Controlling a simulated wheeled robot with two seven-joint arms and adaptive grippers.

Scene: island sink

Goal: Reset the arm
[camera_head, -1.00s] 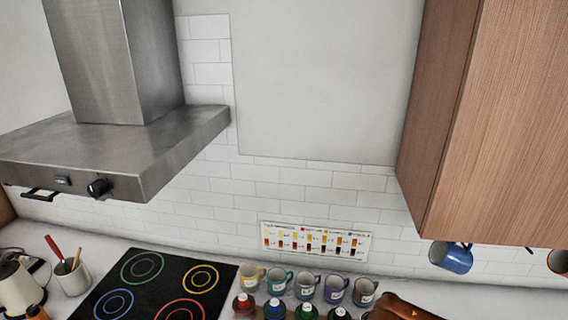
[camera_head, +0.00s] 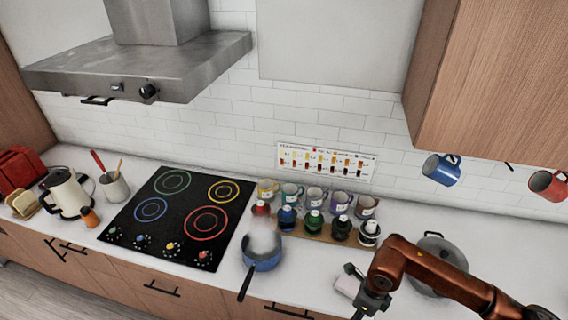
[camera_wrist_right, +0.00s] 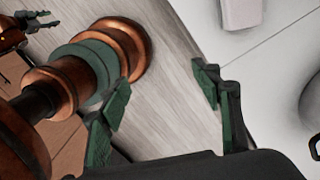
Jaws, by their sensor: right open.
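My right arm comes in from the right in the head view, over the front part of the white counter. Its gripper (camera_head: 368,302) points down near the counter's front edge, beside a small pale block (camera_head: 347,284). In the right wrist view the two green-padded fingers (camera_wrist_right: 160,97) are wide apart with nothing between them. The wooden floor and the counter edge show beyond them. Copper and green links of my own body fill the left of that view. My left gripper does not show in the head view.
A blue pan (camera_head: 262,262) stands right of the black cooktop (camera_head: 177,212). A grey lidded pot (camera_head: 440,252) is partly behind my right arm. Blue (camera_head: 442,170) and red (camera_head: 547,184) mugs hang under the cupboard.

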